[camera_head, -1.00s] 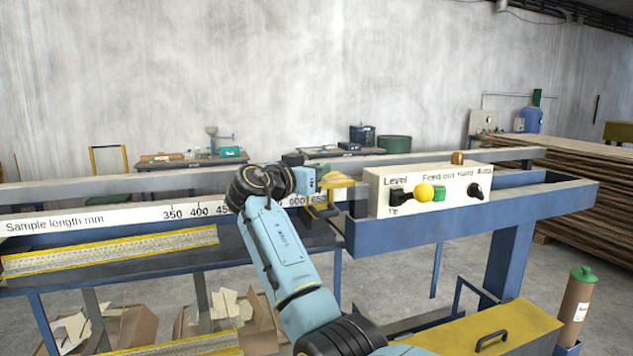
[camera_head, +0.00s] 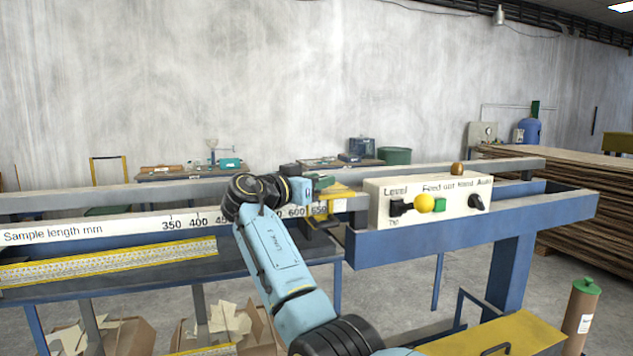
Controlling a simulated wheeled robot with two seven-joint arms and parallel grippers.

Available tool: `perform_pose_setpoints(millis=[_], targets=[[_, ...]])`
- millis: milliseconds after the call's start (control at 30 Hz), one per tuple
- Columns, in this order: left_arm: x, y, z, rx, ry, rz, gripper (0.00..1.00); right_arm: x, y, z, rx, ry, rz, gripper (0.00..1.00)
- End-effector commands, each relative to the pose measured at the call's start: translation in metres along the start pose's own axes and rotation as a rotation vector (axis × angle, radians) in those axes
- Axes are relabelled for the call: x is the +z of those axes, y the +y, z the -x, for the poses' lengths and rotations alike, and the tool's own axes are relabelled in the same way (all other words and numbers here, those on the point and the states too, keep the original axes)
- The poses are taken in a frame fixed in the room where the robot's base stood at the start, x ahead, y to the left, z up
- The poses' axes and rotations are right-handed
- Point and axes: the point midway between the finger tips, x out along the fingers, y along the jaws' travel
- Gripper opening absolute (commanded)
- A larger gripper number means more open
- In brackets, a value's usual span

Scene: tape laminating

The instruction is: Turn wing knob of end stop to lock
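The end stop (camera_head: 338,191), with yellow parts, sits on the rail near the 650 mark, just left of the white control box. Its wing knob cannot be made out clearly behind my wrist. My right arm comes up from the bottom middle and bends at the wrist toward the end stop. My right gripper (camera_head: 320,182) is at the left side of the end stop, small and partly hidden by the wrist. I cannot tell whether it touches the knob or whether its fingers are open. My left gripper is out of view.
The white scale (camera_head: 120,229) reads "Sample length mm". The blue frame (camera_head: 480,236) runs right. Cardboard boxes (camera_head: 125,338) stand below; a brown cylinder (camera_head: 580,315) stands at right.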

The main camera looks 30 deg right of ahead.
Motion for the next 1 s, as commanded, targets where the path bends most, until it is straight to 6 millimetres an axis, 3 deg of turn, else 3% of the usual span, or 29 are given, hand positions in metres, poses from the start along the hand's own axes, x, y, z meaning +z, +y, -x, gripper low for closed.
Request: perform_pose_setpoints(millis=[233,367,800,1000], targets=[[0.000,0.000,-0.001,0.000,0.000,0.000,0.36,0.000,0.000,0.002,-0.001,0.001,0.000,0.35],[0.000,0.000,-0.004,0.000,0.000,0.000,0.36,0.001,-0.001,0.016,-0.003,0.001,-0.001,0.35],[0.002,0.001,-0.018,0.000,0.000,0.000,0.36,0.001,-0.001,0.109,-0.003,-0.001,0.000,0.35],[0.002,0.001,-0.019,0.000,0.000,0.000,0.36,0.000,0.000,0.130,-0.001,0.001,0.000,0.35]])
